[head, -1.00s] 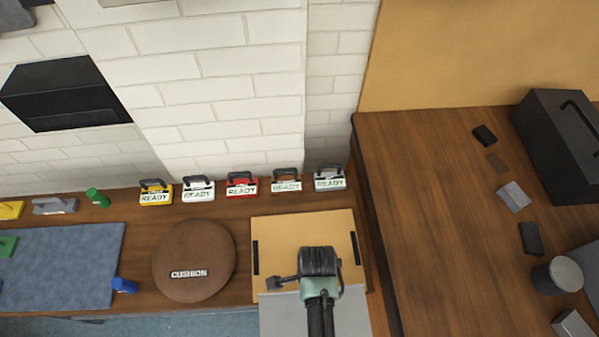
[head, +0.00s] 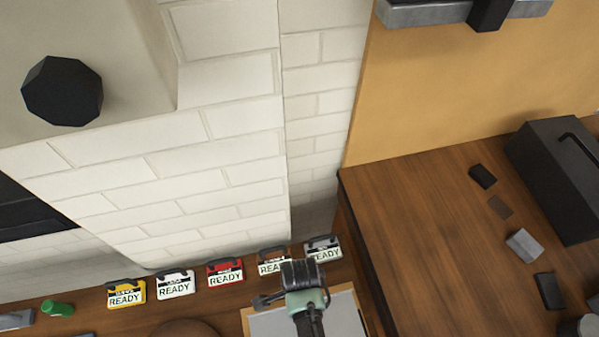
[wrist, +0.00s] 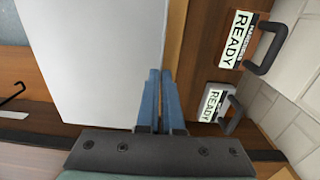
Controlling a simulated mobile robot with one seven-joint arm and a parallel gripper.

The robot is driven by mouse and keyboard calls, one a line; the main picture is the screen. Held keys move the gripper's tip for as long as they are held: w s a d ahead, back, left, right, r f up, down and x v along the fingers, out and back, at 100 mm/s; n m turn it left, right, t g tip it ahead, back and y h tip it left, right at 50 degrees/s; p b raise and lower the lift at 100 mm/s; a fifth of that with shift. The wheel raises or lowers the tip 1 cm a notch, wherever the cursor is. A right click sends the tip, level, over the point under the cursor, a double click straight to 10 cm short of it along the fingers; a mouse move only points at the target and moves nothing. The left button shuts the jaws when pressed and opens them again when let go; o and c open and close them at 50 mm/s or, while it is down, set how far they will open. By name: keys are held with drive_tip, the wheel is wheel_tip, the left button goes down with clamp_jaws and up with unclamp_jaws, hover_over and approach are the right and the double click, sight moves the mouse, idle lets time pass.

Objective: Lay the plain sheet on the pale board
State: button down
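The plain sheet (head: 345,313) is pale grey and flat. It lies over most of the pale board (head: 258,313), whose tan rim shows along the far and left sides. In the wrist view the sheet (wrist: 90,55) fills the left half, with a tan strip of the board (wrist: 176,40) beside its edge. My gripper (head: 298,274) is at the sheet's far edge. In the wrist view the blue fingers of my gripper (wrist: 160,72) are close together at that edge and appear shut on it. The sheet's near part is out of the head view.
A row of READY-labelled handled blocks, including a red one (head: 225,272) and a brown one (head: 274,262), stands along the wall beyond the board. A brown round cushion (head: 187,329) is left of it. A higher wooden counter (head: 420,230) with a black box (head: 560,175) is at right.

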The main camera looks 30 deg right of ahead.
drive_tip(key=shift+f+b, duration=1.9)
drive_tip(key=shift+f, duration=0.1)
drive_tip(key=shift+f+b, duration=0.55)
drive_tip(key=shift+f, duration=0.3)
drive_tip(key=shift+f+p, duration=0.2)
drive_tip(key=shift+p, duration=0.2)
drive_tip(key=shift+c, duration=2.2)
unclamp_jaws()
drive_tip(key=shift+r, duration=0.15)
